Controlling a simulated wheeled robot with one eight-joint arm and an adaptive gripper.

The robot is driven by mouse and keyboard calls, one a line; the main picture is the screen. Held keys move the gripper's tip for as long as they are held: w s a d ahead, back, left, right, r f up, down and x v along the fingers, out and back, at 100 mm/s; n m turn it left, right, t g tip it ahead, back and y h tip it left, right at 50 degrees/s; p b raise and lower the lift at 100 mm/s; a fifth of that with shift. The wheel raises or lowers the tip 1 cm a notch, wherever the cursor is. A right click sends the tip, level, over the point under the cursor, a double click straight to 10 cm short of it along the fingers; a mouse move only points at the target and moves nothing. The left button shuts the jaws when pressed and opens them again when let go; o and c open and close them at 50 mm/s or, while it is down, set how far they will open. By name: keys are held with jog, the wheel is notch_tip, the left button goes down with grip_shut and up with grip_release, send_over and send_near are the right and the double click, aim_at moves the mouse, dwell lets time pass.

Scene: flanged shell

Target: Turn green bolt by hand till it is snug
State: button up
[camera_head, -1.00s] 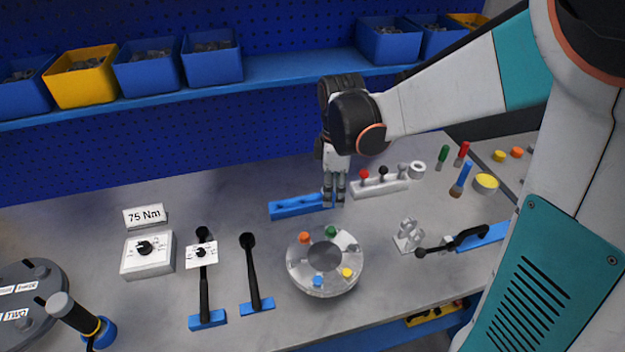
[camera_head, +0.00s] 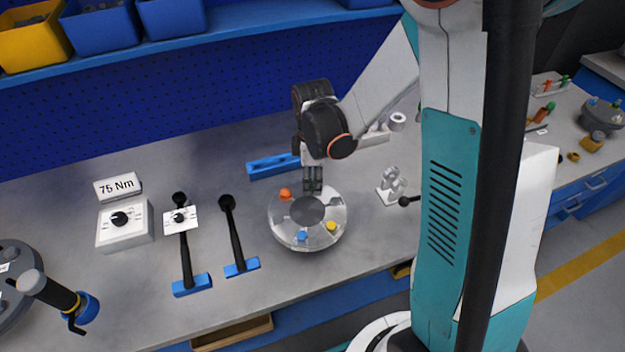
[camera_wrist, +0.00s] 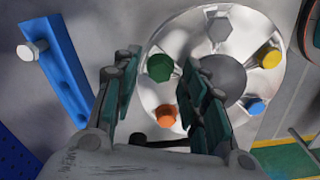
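The flanged shell (camera_head: 290,236) is a round, shiny metal disc on the bench with coloured bolts around a dark central opening. It also fills the middle of the wrist view (camera_wrist: 187,32). The green bolt (camera_wrist: 160,67) shows between my fingers in the wrist view, near the left finger. In the head view it is hidden behind my gripper (camera_head: 313,187). My gripper points down over the far side of the shell. Its fingers (camera_wrist: 160,92) are apart, with nothing clearly held. Whether they touch the green bolt I cannot tell.
Orange (camera_wrist: 166,115), yellow (camera_wrist: 271,58), blue (camera_wrist: 256,106) and grey (camera_wrist: 219,28) bolts sit around the shell. A blue rail (camera_head: 272,166) lies behind it. Torque wrenches (camera_head: 236,238) and a 75 Nm sign (camera_head: 117,186) stand to the left. A clear bracket (camera_head: 392,186) stands right.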

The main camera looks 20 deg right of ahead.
jog(key=shift+f, duration=0.1)
grip_shut()
jog(key=shift+m, duration=0.3)
jog(key=m+b, duration=0.1)
jog(key=m, duration=0.3)
jog(key=m+b, duration=0.1)
jog(key=m, duration=0.4)
jog(key=shift+m, duration=0.4)
jog(key=m, duration=0.4)
jog(key=shift+m+b, duration=0.3)
jog(key=m, duration=0.4)
jog(key=shift+m, duration=0.4)
